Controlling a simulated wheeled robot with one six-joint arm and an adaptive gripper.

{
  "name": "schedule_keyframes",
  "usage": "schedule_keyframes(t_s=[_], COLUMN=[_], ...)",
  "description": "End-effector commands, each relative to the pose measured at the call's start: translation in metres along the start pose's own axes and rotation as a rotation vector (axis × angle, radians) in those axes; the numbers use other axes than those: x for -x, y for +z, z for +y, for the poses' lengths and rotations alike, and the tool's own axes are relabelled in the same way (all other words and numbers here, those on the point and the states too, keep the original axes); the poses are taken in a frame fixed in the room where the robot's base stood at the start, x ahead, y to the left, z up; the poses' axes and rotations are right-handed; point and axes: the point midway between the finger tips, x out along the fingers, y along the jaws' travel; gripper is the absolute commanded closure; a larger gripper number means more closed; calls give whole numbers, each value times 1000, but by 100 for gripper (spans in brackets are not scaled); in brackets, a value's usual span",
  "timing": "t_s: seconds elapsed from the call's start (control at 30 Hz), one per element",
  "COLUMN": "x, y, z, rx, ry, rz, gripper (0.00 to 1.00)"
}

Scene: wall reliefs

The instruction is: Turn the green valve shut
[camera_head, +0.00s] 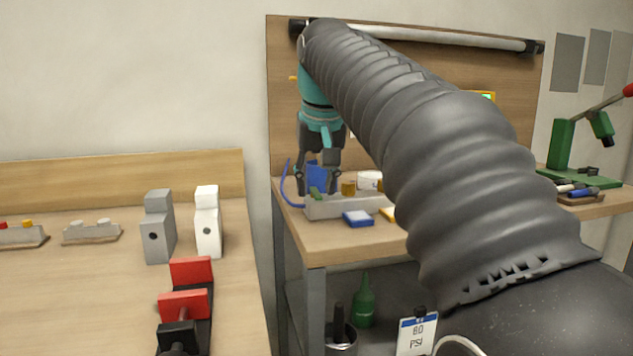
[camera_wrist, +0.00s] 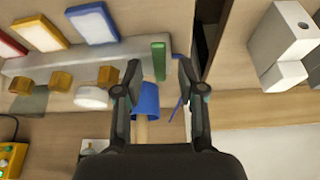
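The green valve handle (camera_head: 316,192) sits at the left end of a grey manifold block (camera_head: 345,208) on the far bench. In the wrist view it is an upright green bar (camera_wrist: 158,60) at the right end of the grey manifold (camera_wrist: 60,70). My gripper (camera_head: 318,190) points down over that end of the block. In the wrist view my gripper (camera_wrist: 159,68) is open, with one finger on each side of the green handle and a visible gap on both sides. How deep the fingertips reach beside the handle is hard to tell.
Brass fittings (camera_wrist: 108,75) and a white round part (camera_wrist: 90,97) sit along the manifold. A blue object (camera_wrist: 146,100) lies close by the fingers. A blue-edged card (camera_head: 358,219) lies in front of the block. Grey and white blocks (camera_head: 208,225) stand on the left bench.

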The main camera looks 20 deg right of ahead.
Motion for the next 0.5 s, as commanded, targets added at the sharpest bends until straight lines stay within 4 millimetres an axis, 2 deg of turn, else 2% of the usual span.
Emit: schedule_keyframes(t_s=[0.03,0.2,0.5], x=[0,0,2], y=[0,0,-1], z=[0,0,2], rx=[0,0,38], ry=[0,0,-16], rz=[0,0,-2], gripper=[60,100,100])
